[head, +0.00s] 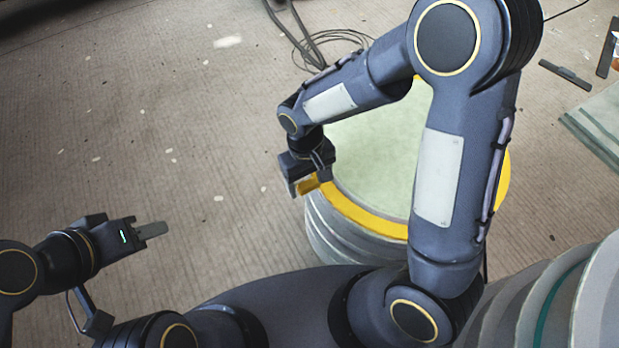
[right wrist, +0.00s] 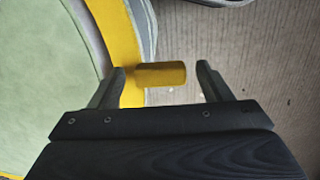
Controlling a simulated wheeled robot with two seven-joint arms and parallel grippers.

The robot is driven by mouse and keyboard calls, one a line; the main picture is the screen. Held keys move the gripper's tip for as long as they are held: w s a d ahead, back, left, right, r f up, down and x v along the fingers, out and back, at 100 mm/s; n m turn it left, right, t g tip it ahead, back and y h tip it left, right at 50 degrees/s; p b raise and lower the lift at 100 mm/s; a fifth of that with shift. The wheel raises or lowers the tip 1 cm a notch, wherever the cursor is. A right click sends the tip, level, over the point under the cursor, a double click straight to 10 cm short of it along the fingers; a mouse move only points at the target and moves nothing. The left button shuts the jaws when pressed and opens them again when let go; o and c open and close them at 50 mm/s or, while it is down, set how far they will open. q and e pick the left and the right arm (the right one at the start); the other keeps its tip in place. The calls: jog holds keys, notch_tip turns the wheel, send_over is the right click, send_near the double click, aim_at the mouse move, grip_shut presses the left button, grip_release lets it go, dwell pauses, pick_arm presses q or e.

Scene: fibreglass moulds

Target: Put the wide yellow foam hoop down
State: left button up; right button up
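The wide yellow foam hoop (head: 366,217) lies around the pale green round top (head: 375,150) of a grey ribbed drum-like stack; my right arm hides part of it. A yellow tab (right wrist: 160,73) sticks out from the hoop (right wrist: 122,40). In the head view, my right gripper (head: 309,186) is at the hoop's left edge, by the tab. In the right wrist view, its fingers (right wrist: 162,80) stand apart on either side of the tab, with visible gaps. My left gripper (head: 152,230) is empty over the floor at lower left; its finger opening cannot be made out.
A second stack of grey ribbed rounds (head: 560,300) stands at lower right. Black cables (head: 322,42) lie on the floor behind the hoop. A dark bar (head: 565,74) and a pale green layered piece (head: 600,125) are at right. The floor at left is mostly clear.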

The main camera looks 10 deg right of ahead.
notch_tip(320, 180, up, 12)
jog(key=w+p, duration=0.1)
jog(key=p, duration=0.2)
jog(key=s+d+r+m+t+y, duration=0.2)
jog(key=s+d+r+t, duration=0.1)
jog(key=s+d, duration=0.3)
jog(key=s+d+r+m+t+y, duration=0.2)
jog(key=s+d+r+t, duration=0.2)
jog(key=s, duration=0.4)
jog(key=shift+d+m, duration=0.4)
jog(key=shift+d, duration=0.45)
